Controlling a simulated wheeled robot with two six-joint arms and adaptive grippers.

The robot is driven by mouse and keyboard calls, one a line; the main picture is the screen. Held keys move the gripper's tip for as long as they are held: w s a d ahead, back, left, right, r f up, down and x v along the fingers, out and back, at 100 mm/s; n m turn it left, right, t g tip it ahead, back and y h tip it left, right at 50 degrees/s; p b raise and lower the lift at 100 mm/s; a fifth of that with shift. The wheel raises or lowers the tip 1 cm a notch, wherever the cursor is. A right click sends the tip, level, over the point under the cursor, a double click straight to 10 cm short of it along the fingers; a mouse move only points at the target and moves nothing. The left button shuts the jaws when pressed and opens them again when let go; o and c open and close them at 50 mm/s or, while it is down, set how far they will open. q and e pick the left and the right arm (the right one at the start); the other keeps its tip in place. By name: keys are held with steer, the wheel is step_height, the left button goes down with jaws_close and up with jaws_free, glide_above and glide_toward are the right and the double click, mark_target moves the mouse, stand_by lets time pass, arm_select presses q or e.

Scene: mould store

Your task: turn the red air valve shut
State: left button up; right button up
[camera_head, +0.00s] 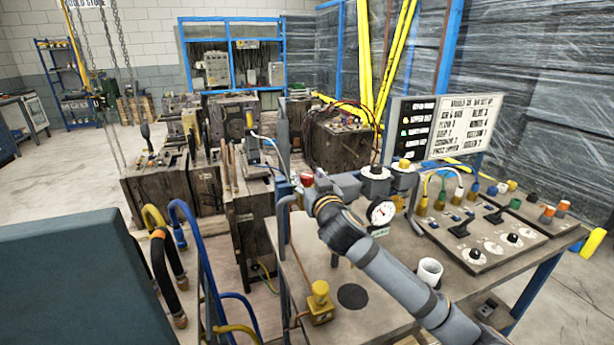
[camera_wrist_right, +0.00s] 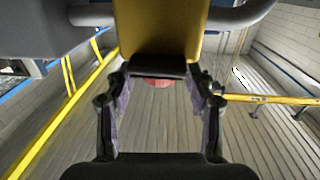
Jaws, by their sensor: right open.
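The red air valve (camera_head: 307,179) shows as a small red knob at the back left edge of the bench, beside the gripper's end. A red patch, probably the same valve, also shows in the right wrist view (camera_wrist_right: 158,83), partly covered by a dark part. My right gripper (camera_head: 316,184) reaches in from the lower right, at the valve. In the right wrist view its two fingers (camera_wrist_right: 159,92) stand apart on either side of the red patch, with nothing clearly held. Whether they touch the valve cannot be told. My left gripper is not in view.
A pressure gauge (camera_head: 382,212) stands just right of my gripper. A yellow block (camera_head: 320,303) and a white cup (camera_head: 429,271) are on the bench. A control panel (camera_head: 480,238) and a signboard (camera_head: 443,128) are to the right. Hoses (camera_head: 190,240) rise at the left.

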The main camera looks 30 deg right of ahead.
steer(key=shift+w+d, duration=0.2)
steer(key=shift+w, duration=0.35)
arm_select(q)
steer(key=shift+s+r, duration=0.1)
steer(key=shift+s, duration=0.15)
arm_select(e)
jaws_close()
